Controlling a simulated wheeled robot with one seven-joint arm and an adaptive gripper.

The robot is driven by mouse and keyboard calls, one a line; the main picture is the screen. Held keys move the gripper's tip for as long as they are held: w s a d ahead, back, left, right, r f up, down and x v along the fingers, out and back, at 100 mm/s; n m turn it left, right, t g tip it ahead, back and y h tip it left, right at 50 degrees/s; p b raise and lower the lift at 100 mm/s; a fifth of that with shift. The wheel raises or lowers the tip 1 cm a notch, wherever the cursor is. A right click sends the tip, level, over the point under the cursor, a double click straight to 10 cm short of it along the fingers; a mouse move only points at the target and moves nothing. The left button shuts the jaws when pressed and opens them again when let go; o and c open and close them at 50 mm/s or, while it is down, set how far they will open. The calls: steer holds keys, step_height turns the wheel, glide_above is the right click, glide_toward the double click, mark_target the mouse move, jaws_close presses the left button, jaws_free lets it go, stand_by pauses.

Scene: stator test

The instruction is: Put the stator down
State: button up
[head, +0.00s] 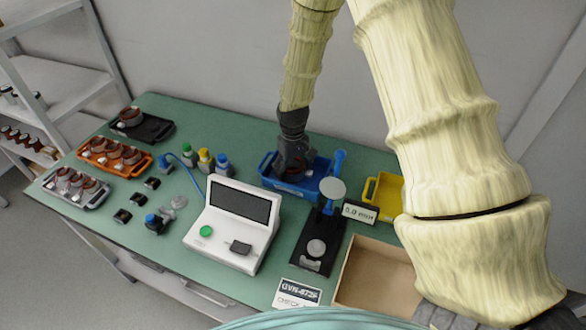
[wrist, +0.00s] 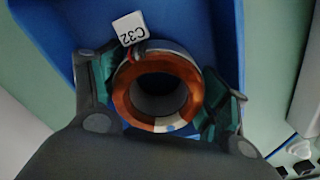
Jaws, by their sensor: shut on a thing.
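My gripper (wrist: 160,100) is shut on the stator from both sides. Behind the stator is the blue bin (wrist: 45,20). In the head view my gripper (head: 293,165) reaches down into the blue bin (head: 290,188) at the back middle of the table. The stator is mostly hidden there by my gripper. I cannot tell whether it touches the bin floor.
A yellow bin (head: 383,190) and a black stand with a blue post (head: 322,230) are right of the blue bin. A white tester (head: 235,225) stands in front. Orange (head: 115,158), black (head: 140,127) and grey (head: 77,188) trays are at left. An open cardboard box (head: 378,275) is front right.

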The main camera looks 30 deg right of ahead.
steer(key=o, duration=1.5)
steer(key=shift+f, duration=0.1)
steer(key=shift+r, duration=0.2)
steer(key=shift+r+b, duration=1.5)
steer(key=shift+r, duration=4.45)
steer(key=shift+s, duration=0.1)
